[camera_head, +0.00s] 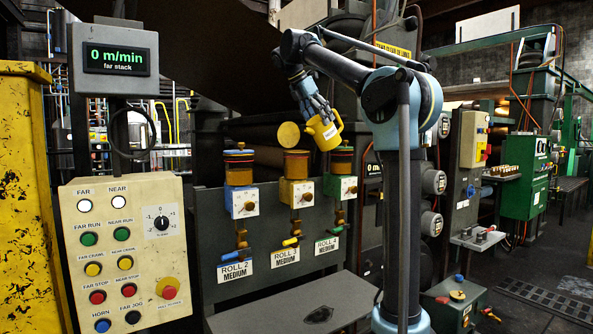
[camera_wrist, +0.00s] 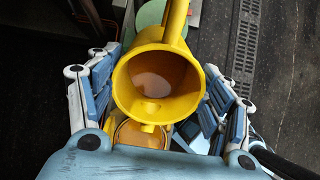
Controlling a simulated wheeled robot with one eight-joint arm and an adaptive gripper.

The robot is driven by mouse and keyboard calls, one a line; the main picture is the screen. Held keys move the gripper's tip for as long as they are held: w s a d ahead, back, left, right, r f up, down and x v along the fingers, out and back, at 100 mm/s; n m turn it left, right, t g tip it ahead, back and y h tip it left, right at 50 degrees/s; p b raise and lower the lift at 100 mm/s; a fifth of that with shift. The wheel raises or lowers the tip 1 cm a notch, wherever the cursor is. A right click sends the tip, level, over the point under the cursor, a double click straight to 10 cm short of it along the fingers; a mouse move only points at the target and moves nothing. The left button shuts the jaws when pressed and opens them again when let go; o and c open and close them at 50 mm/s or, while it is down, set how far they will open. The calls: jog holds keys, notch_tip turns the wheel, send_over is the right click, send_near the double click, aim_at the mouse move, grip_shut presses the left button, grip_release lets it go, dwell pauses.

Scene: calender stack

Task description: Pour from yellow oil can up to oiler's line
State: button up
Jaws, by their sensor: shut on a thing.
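My gripper (camera_head: 316,108) is shut on the yellow oil can (camera_head: 325,134), which it holds tilted in the air above the oilers. In the wrist view the can (camera_wrist: 122,88) is between the fingers, with amber oil inside its open top. Three oilers with amber glass stand in a row: blue (camera_head: 239,168), yellow (camera_head: 296,165) and green (camera_head: 341,161). The can is above and between the yellow and green ones, apart from both. A round yellow-rimmed part (camera_wrist: 137,136) shows below the can in the wrist view.
A yellow disc (camera_head: 289,135) is just left of the can. The oilers sit along a dark panel (camera_head: 213,232) with plates marked MEDIUM (camera_head: 285,257). A control panel (camera_head: 125,250) stands at the left. A green toolbox (camera_head: 452,303) is on the floor at the right.

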jog(key=shift+w+d+r+g+y+b, duration=0.45)
jog(key=shift+w+d+r+y+b, duration=0.15)
jog(key=shift+d+r, duration=0.25)
jog(key=shift+w+d+r+g+y+b, duration=0.4)
jog(key=shift+d+r+y, duration=0.3)
jog(key=shift+r, duration=0.2)
jog(key=shift+w+d+r+g+y+b, duration=0.1)
jog(key=shift+w+d+g+y+b, duration=0.35)
jog(key=shift+w+d+y, duration=0.25)
jog(key=shift+w+d+r+g+y+b, duration=0.4)
jog(key=shift+d+r+g+y+b, duration=0.2)
jog(key=shift+d+r+y+b, duration=0.25)
